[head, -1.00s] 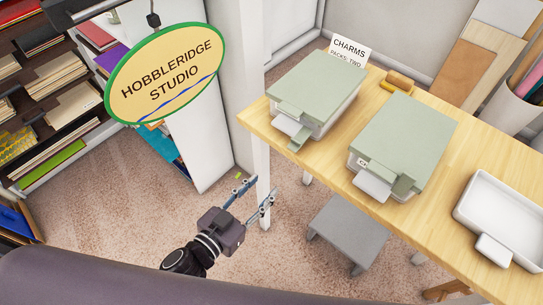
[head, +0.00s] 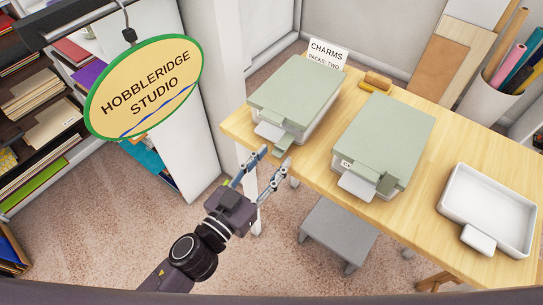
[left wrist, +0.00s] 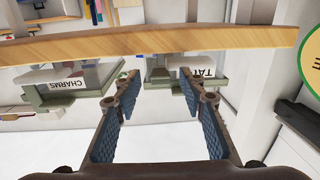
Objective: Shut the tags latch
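Two grey-white boxes with pale green lids stand on the wooden table. The left box (head: 297,92) in the head view appears to be the tags box; its partly hidden label, starting "TA" (left wrist: 203,73), shows at the right of the left wrist view. A green latch piece (head: 284,143) sticks out at its front, beside a pale pad. The other box (head: 385,135) carries a CHARMS label (left wrist: 66,84) in the left wrist view. My left gripper (head: 273,161) is open and empty, in front of the table edge and near the tags box latch; no contact shows. My right gripper is out of view.
The table's front edge (left wrist: 150,44) crosses the left wrist view. A CHARMS card (head: 327,54) stands behind the boxes. A white tray (head: 487,208) sits on the table's right. A grey stool (head: 338,234) stands below. A hanging studio sign (head: 145,88) is at left.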

